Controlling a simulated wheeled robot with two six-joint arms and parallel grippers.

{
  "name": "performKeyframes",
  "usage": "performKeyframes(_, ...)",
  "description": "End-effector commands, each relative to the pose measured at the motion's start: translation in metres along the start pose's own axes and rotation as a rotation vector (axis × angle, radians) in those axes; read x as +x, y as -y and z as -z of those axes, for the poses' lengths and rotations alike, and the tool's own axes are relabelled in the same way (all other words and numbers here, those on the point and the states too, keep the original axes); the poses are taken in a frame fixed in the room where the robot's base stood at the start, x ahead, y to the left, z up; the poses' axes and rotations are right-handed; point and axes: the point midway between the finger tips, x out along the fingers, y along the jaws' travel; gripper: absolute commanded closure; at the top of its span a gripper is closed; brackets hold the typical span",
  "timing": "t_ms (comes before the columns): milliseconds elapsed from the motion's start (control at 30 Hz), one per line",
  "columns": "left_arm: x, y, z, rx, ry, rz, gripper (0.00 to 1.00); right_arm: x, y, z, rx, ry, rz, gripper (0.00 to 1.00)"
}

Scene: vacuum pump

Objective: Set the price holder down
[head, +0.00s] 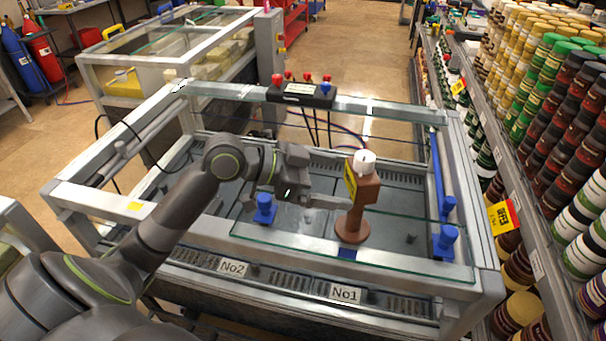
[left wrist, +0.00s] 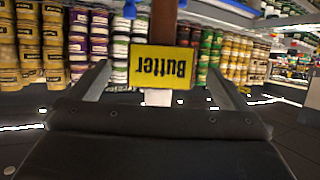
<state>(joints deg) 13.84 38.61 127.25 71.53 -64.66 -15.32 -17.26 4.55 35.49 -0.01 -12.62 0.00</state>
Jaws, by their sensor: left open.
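The price holder (head: 356,212) is a brown stand with a round base, a white top and a yellow card. It stands upright on or just above the glass top of the vacuum machine; I cannot tell which exactly. My left gripper (head: 322,200) is open just to the left of the holder, level with its post. My right gripper is not in view.
The machine's metal frame (head: 472,200) has blue clamps (head: 446,240) along its right side. A black box with red and blue knobs (head: 301,92) sits at its back edge. Shelves of jars (head: 545,90) stand close on the right. A second machine (head: 165,50) stands behind.

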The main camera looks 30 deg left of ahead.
Motion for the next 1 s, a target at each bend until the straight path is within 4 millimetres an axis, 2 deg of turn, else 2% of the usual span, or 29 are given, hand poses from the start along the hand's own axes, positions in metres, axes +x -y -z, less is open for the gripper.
performKeyframes(500,-0.045,0.001,-0.001,0.003,0.003,0.002,0.02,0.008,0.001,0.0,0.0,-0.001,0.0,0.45)
performKeyframes(1000,-0.054,0.0,0.001,-0.001,0.0,-0.001,0.02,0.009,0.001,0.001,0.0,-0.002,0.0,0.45)
